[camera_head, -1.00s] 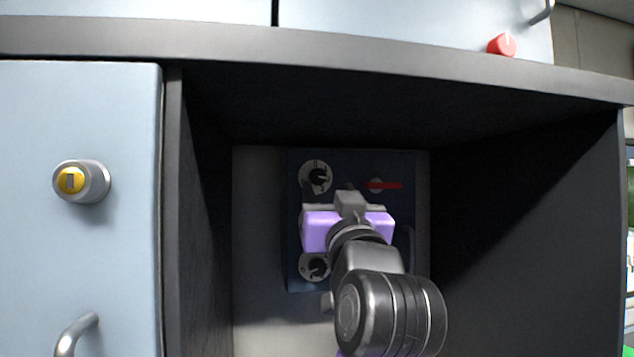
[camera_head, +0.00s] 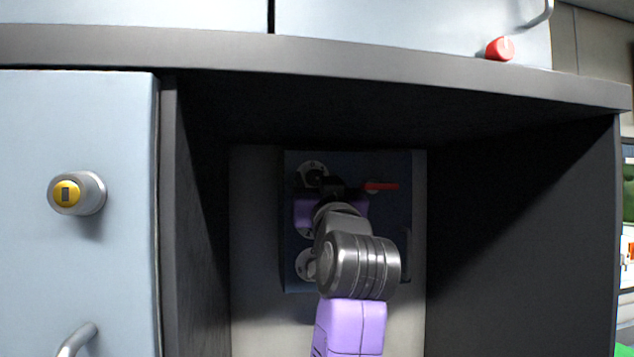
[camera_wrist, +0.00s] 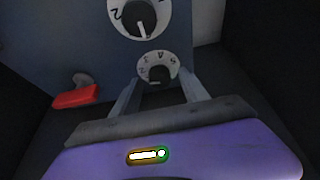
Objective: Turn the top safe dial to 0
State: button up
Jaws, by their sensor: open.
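The dark blue safe (camera_head: 395,165) stands inside the dark cubby. Its top dial (camera_head: 312,170), a black knob on a white numbered plate, is partly covered by my arm in the head view. In the wrist view, which looks upside down, the top dial (camera_wrist: 157,69) appears between the finger ends. My gripper (camera_wrist: 160,82) is open and empty, with one finger on each side of the knob; contact cannot be told. Another dial (camera_wrist: 138,16) shows larger above it. The lowest dial (camera_head: 305,264) is partly hidden. The setting on the top dial is unclear.
A red handle (camera_head: 381,186) sits on the safe right of the top dial, also in the wrist view (camera_wrist: 76,96). Cubby walls enclose the arm at left, right and above. A yellow-and-grey button (camera_head: 75,193) is on the left cabinet. A red knob (camera_head: 499,48) is above.

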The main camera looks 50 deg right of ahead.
grip_shut()
jog(key=shift+n+p, duration=0.35)
jog(key=shift+n, duration=0.15)
jog(key=n+y+p, duration=0.1)
jog(key=n+t+y+p, duration=0.1)
jog(key=n, duration=0.1)
jog(key=n+p, duration=0.1)
jog(key=n, duration=0.1)
jog(key=shift+s+d+r+y, duration=0.15)
jog(key=shift+d+y, duration=0.1)
jog(key=shift+y, duration=0.15)
jog(key=n+y+p, duration=0.1)
jog(key=n, duration=0.2)
jog(key=n+y+p, duration=0.2)
jog(key=n, duration=0.2)
jog(key=shift+s+r+n+y, duration=0.1)
jog(key=shift+n+y, duration=0.2)
jog(key=n+y+p, duration=0.1)
jog(key=n, duration=0.2)
jog(key=n+y+p, duration=0.1)
jog(key=n, duration=0.2)
jog(key=shift+d+r+g+p, duration=0.1)
jog(key=shift+r+g+p, duration=0.05)
jog(key=shift+g+p, duration=0.2)
jog(key=shift+n+g+y+p, duration=0.4)
jog(key=shift+n+g, duration=0.55)
jog(key=shift+n, duration=1.35)
